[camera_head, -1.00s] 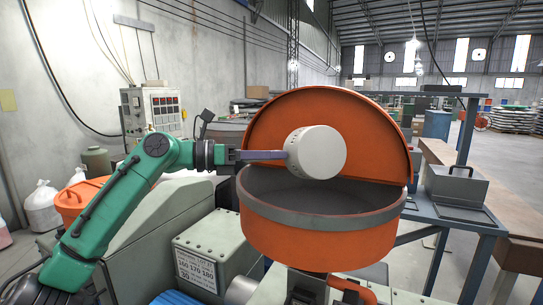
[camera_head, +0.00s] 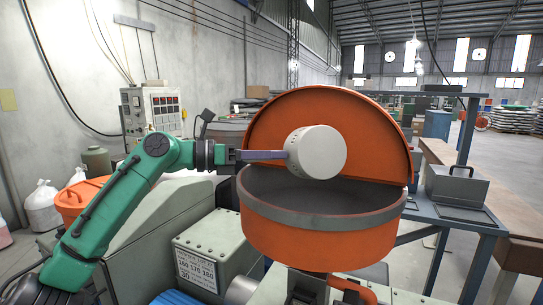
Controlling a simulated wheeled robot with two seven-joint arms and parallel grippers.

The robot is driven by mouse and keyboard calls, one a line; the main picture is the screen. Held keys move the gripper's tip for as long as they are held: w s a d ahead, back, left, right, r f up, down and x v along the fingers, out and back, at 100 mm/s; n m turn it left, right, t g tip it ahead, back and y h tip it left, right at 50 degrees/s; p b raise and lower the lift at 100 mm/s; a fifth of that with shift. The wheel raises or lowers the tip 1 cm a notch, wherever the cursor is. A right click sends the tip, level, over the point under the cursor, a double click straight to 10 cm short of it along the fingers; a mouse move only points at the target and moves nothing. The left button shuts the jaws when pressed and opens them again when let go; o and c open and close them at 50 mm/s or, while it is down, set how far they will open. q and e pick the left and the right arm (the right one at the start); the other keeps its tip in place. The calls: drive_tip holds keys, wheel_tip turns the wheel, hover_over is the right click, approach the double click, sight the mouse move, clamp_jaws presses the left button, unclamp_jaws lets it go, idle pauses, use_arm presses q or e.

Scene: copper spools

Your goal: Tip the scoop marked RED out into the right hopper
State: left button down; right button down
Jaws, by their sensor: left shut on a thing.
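My left gripper (camera_head: 238,155) comes in from the left and is shut on the purple handle of a scoop (camera_head: 318,153). The scoop has a pale round cup, which is tipped on its side over an orange hopper (camera_head: 310,236). The cup's round bottom faces me, so its mouth and any contents are hidden. No RED marking is readable on the scoop. The hopper's orange lid (camera_head: 370,125) stands raised behind the cup, and the dark inside of the hopper shows below. My right gripper is not in view.
A grey machine box with a number plate (camera_head: 196,270) stands left of the hopper. A blue-grey metal frame (camera_head: 466,135) and a grey box (camera_head: 455,188) stand to the right. An orange bucket (camera_head: 80,200) and a control box (camera_head: 155,110) are at the left.

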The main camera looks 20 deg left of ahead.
use_arm(q)
drive_tip(key=shift+s+a, duration=0.1)
drive_tip(key=shift+a, duration=0.05)
idle(0.3)
drive_tip(key=shift+s+d+r+m, duration=0.3)
drive_tip(key=shift+d+r+m, duration=0.15)
drive_tip(key=shift+r+m, duration=0.05)
drive_tip(key=shift+a+r, duration=0.2)
drive_tip(key=s+d+r+m+t, duration=0.1)
drive_tip(key=r+m, duration=0.3)
drive_tip(key=m, duration=0.5)
drive_tip(key=s+d+r+m+b, duration=0.1)
drive_tip(key=r+m, duration=0.4)
drive_tip(key=m, duration=0.5)
drive_tip(key=shift+s+d+t, duration=0.4)
drive_tip(key=shift+s+d, duration=0.1)
drive_tip(key=shift+s, duration=0.6)
drive_tip(key=shift+f, duration=0.1)
